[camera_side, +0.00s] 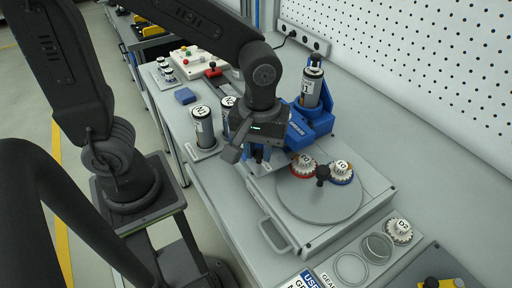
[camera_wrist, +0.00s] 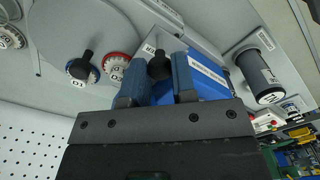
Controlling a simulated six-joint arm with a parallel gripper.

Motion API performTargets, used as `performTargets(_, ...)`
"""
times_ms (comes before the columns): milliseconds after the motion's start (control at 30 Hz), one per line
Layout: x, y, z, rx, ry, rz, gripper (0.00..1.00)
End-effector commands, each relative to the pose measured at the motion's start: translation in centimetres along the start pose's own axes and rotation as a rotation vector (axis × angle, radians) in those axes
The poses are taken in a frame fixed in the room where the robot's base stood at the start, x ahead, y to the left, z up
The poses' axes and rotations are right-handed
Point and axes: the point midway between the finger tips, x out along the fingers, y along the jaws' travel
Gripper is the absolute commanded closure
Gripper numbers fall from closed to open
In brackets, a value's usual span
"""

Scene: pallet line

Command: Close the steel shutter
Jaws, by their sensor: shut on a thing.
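My gripper (camera_side: 257,158) is low over the left end of the pale base unit (camera_side: 318,238), beside the blue fixture (camera_side: 312,125). In the wrist view its two blue fingers (camera_wrist: 158,78) are shut on a black round knob (camera_wrist: 159,66), with the blue fixture (camera_wrist: 212,82) just behind. A flat grey steel disc (camera_side: 318,205) with its own black knob (camera_side: 322,173) lies on the base unit, apart from my gripper. I cannot tell which plate the held knob belongs to; my gripper hides that spot in the side view.
A labelled cylinder (camera_side: 312,88) stands in the blue fixture. Another cylinder (camera_side: 203,127) stands left of my gripper. A pegboard (camera_side: 420,55) bounds the back.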

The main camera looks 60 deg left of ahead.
Motion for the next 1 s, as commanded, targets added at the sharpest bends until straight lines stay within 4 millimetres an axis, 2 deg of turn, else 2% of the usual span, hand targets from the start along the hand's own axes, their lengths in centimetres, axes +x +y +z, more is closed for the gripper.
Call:
performTargets(167,-0.1,1.6,-1.6,-0.002,0.001,0.003,1.00)
performTargets(400,-0.1,1.7,-1.7,-0.001,0.001,0.004,1.00)
performTargets(433,-0.1,1.7,-1.7,-0.001,0.001,0.004,0.74)
performTargets(667,-0.1,1.7,-1.6,-0.001,0.001,0.003,0.52)
performTargets(700,-0.1,1.6,-1.6,-0.001,0.001,0.003,0.50)
performTargets(1000,-0.4,1.7,-1.7,0.000,0.001,0.004,0.50)
